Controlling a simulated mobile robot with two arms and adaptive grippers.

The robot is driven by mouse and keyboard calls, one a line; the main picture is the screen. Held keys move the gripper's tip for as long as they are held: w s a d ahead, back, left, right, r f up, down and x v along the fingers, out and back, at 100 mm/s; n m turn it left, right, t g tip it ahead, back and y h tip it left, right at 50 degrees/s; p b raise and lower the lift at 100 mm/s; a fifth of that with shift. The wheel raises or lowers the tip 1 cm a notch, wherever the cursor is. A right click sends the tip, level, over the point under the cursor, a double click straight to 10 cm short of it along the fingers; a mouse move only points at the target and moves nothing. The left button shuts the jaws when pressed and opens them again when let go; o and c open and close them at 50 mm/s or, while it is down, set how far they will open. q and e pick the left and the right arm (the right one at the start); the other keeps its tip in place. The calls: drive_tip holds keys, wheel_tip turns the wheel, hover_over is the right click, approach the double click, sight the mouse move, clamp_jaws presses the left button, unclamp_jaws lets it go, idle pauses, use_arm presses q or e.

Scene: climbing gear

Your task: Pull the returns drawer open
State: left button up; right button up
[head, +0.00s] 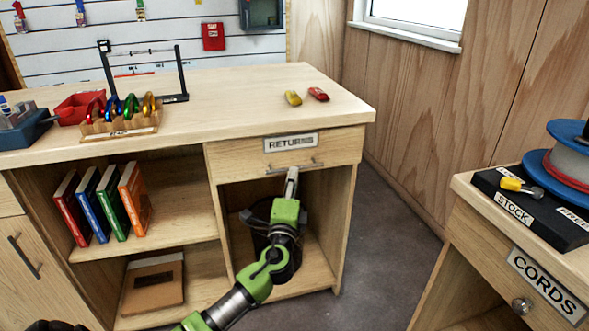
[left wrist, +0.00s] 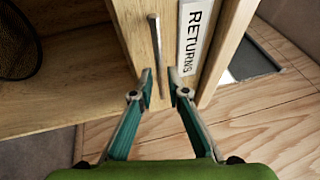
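The returns drawer (head: 340,146) is under the right end of the wooden counter, its front flush with the cabinet. It has a white RETURNS label (head: 291,142) and a thin metal bar handle (head: 312,164). In the left wrist view the handle (left wrist: 154,45) and label (left wrist: 194,42) appear turned on their side. My right gripper is not in view.
The counter (head: 230,88) holds a carabiner rack (head: 120,128) and two small items, yellow (head: 293,97) and red (head: 318,94). An open shelf bay with a dark round object (head: 262,215) is below the drawer. A CORDS cabinet (head: 500,255) stands right, with floor between.

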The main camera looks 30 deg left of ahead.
use_arm(q)
drive_tip(key=x, duration=0.4)
drive_tip(key=shift+w+a, duration=0.15)
drive_tip(key=shift+w, duration=0.1)
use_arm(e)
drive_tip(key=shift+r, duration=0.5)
use_arm(q)
clamp_jaws()
